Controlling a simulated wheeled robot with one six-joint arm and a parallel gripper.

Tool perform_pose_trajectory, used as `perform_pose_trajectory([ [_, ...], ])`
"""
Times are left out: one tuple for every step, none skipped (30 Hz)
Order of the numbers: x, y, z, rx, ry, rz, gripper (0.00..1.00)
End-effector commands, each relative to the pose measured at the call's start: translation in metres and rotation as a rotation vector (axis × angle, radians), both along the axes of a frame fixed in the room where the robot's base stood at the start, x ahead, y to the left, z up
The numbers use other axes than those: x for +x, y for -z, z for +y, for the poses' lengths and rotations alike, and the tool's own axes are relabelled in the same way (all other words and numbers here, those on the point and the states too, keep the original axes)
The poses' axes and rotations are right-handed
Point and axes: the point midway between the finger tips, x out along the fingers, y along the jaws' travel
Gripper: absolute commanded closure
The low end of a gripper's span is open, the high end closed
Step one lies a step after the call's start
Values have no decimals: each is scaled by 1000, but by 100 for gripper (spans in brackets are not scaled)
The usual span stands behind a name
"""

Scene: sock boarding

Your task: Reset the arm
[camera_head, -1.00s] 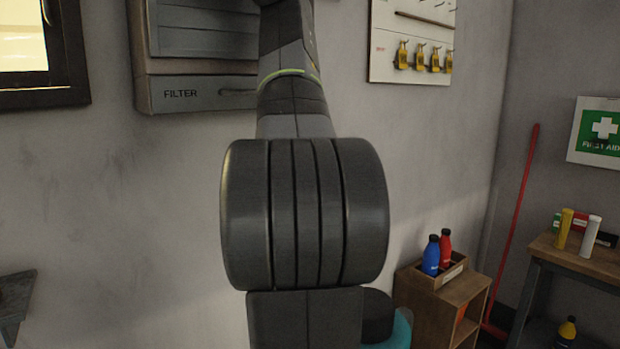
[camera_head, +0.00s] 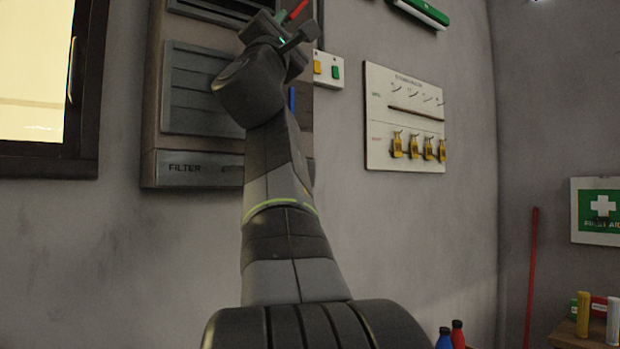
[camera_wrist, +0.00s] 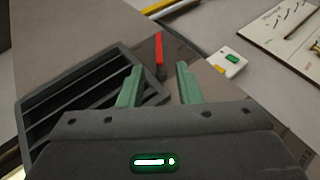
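My gripper (camera_wrist: 158,80) shows in the wrist view with its two green fingers apart and nothing between them. In the head view my arm rises in front of the wall, and my gripper (camera_head: 287,20) is at the top, in front of the grey FILTER cabinet (camera_head: 172,125). A red bar-like part (camera_wrist: 159,48) lies beyond the gap between the fingers in the wrist view. It also shows beside the gripper in the head view (camera_head: 298,10). I cannot tell how far it is from the fingertips.
A slatted vent (camera_wrist: 75,95) is left of the fingers. A small switch plate (camera_head: 328,70) and a white board with yellow padlocks (camera_head: 375,120) hang to the right. A first aid sign (camera_head: 600,210), a red pole (camera_head: 532,270) and bottles (camera_head: 457,335) are further right.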

Motion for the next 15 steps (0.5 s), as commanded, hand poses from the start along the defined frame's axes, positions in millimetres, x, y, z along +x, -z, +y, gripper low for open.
perform_pose_trajectory([
  [6, -14, -2, 0, 1, -1, 69],
  [10, -17, -3, 0, 0, 0, 69],
  [14, -23, -5, 0, 1, 0, 69],
  [17, -27, -6, 0, 1, 0, 69],
  [20, -30, -7, 0, 2, -1, 69],
  [24, -35, -8, 0, 1, -1, 69],
  [27, -39, -9, 0, 0, 0, 69],
  [30, -42, -10, 1, -1, 0, 69],
  [34, -47, -11, 0, 0, 0, 69],
  [37, -50, -12, 0, 0, 0, 69],
  [39, -54, -13, 0, 1, 0, 69],
  [43, -58, -15, 0, 2, -1, 69],
  [46, -61, -15, 0, 1, 0, 69],
  [48, -64, -16, 0, 1, 0, 69],
  [51, -69, -17, 0, 0, -1, 69],
])
